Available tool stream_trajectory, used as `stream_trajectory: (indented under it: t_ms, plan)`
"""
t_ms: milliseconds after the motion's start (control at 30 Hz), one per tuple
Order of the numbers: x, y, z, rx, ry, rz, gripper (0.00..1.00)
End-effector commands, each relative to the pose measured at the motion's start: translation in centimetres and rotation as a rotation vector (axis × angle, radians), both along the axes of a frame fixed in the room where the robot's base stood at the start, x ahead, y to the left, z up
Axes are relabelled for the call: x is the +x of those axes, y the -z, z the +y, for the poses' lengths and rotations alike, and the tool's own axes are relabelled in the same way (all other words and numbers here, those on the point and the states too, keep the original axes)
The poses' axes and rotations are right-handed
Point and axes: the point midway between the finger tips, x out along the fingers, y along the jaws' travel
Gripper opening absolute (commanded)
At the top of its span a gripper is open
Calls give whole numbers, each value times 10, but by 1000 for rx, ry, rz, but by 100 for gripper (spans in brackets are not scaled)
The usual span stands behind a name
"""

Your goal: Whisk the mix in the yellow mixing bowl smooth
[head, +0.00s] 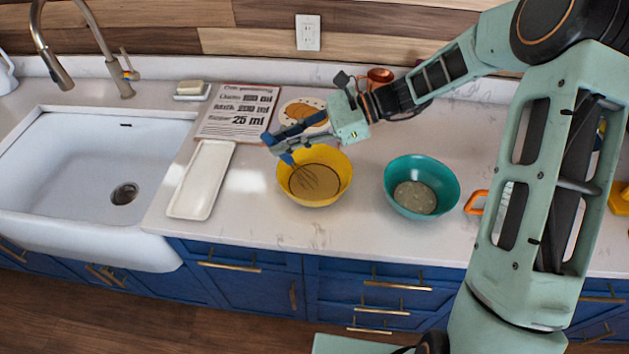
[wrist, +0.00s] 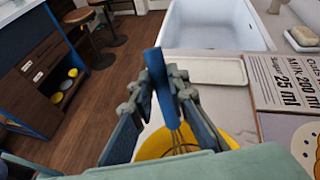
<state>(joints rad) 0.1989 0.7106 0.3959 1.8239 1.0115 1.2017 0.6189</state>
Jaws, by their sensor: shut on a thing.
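The yellow mixing bowl (head: 341,184) stands upright on the counter with a brown mix (head: 322,188) in it. It also shows partly in the wrist view (wrist: 222,138), below my gripper. My gripper (head: 279,142) is above the bowl's far left rim and shut on a whisk. The whisk (head: 312,176) has a blue handle, seen between the fingers in the wrist view (wrist: 160,85). Its wires reach down inside the bowl to the mix, tilted. How smooth the mix is cannot be told. My gripper hides part of the bowl in the wrist view.
A teal bowl (head: 389,192) with pale contents stands to the right. A white tray (head: 200,182) lies left, beside the sink (head: 78,165). The counter in front of the bowls is clear.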

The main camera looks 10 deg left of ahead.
Motion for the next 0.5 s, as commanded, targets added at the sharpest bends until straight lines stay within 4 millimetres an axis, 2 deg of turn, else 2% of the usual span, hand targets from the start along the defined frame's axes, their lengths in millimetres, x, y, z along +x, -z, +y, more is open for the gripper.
stream_trajectory:
  t_ms: [167, 500]
  plan:
    - [0, -4, 0, 0, 0, -1, 0]
    - [0, -31, 0, 0, 0, -1, 0]
